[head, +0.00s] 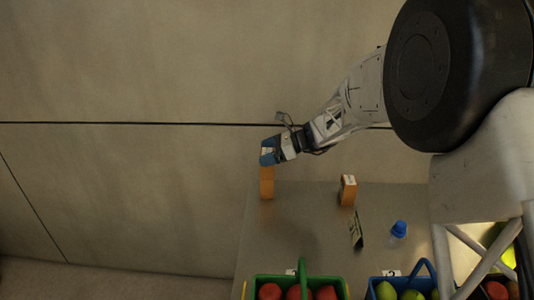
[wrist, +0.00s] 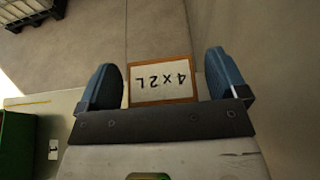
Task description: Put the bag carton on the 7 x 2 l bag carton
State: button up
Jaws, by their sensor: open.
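An orange-brown carton with a white label reading 4 x 2 L (wrist: 162,80) sits between the fingers of my gripper (wrist: 165,82) in the wrist view. A gap shows on each side of it. In the head view my gripper (head: 268,156) is open at the top of an orange column (head: 266,184) near the table's far left corner. A faint seam suggests two stacked cartons, but the lower one's label is not readable. A second orange carton with a pale label (head: 348,190) stands apart to the right; its text is too small to read.
A green basket (head: 258,284) with red fruit and a blue basket (head: 432,277) with green fruit line the front. Bare table lies between the cartons.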

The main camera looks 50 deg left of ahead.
jog(key=v, duration=1.2)
jog(key=shift+r, duration=0.15)
dwell(0.7)
jog(key=s+d+r+n+t+h, duration=0.1)
jog(key=d+r+t, duration=0.15)
jog(key=d, duration=1.15)
jog(key=s+d+r+n+t+h, duration=0.2)
jog(key=d+r, duration=0.1)
jog(key=d, duration=1.1)
jog(key=s+d+r+n+t+h, duration=0.1)
jog(key=d+r+t, duration=0.2)
jog(key=d, duration=1)
jog(key=s+d+f+n+t+h, duration=0.2)
jog(key=s+d, duration=0.8)
jog(key=d, duration=0.5)
jog(key=s+d+f+n+t+h, duration=0.2)
jog(key=s+d+f+h, duration=0.1)
jog(key=s+d, duration=0.8)
jog(key=d, duration=0.4)
jog(key=shift+s+d+f+n+t+h, duration=0.2)
jog(key=shift+s+n+t+h, duration=0.05)
jog(key=shift+n+t+h, duration=0.15)
